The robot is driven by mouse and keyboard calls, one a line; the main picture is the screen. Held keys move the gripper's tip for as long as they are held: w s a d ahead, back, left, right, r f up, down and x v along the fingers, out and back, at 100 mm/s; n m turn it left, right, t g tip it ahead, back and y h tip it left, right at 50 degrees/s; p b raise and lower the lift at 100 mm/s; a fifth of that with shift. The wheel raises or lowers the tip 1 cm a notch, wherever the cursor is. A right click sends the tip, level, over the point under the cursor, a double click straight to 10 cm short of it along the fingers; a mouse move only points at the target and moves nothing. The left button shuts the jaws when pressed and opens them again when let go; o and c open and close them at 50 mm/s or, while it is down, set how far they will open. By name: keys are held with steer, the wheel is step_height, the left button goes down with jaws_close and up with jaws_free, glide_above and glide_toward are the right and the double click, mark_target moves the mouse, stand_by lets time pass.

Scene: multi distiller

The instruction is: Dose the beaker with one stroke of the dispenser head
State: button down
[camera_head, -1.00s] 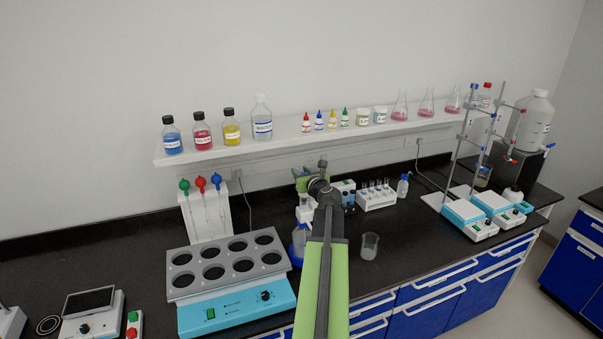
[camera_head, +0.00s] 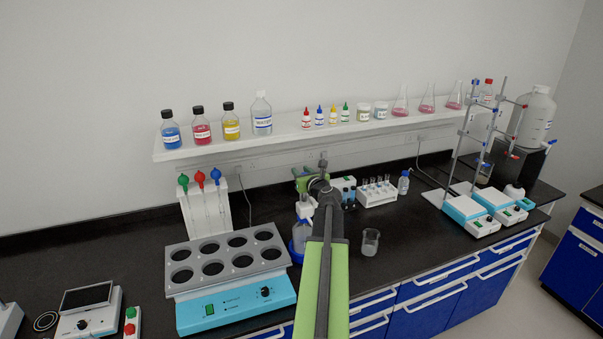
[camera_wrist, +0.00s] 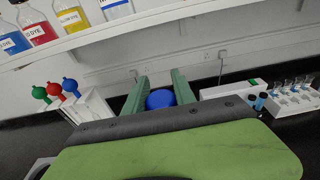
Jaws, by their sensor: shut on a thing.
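The beaker (camera_head: 370,242) is clear glass and stands upright on the black bench, right of my arm. The dispenser (camera_head: 303,230), a bottle with a white upper part and blue around its lower part, stands left of my arm and is partly hidden by it. In the wrist view, its blue round head (camera_wrist: 160,99) sits between the two green fingers of my gripper (camera_wrist: 160,82), which is shut on it. In the head view my gripper (camera_head: 312,180) is above the dispenser, mostly hidden by my arm. I cannot tell whether the head is pressed down.
A grey block heater (camera_head: 225,248) stands left of the dispenser, with a pipette stand (camera_head: 207,212) behind it. A tube rack (camera_head: 378,195) and a small bottle (camera_head: 403,182) stand behind the beaker. A shelf (camera_head: 300,136) of bottles runs above. Bench right of the beaker is clear.

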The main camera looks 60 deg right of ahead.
steer(key=shift+f+b, duration=0.85)
steer(key=shift+f, duration=0.05)
steer(key=c, duration=0.9)
jaws_free()
steer(key=shift+c, duration=0.2)
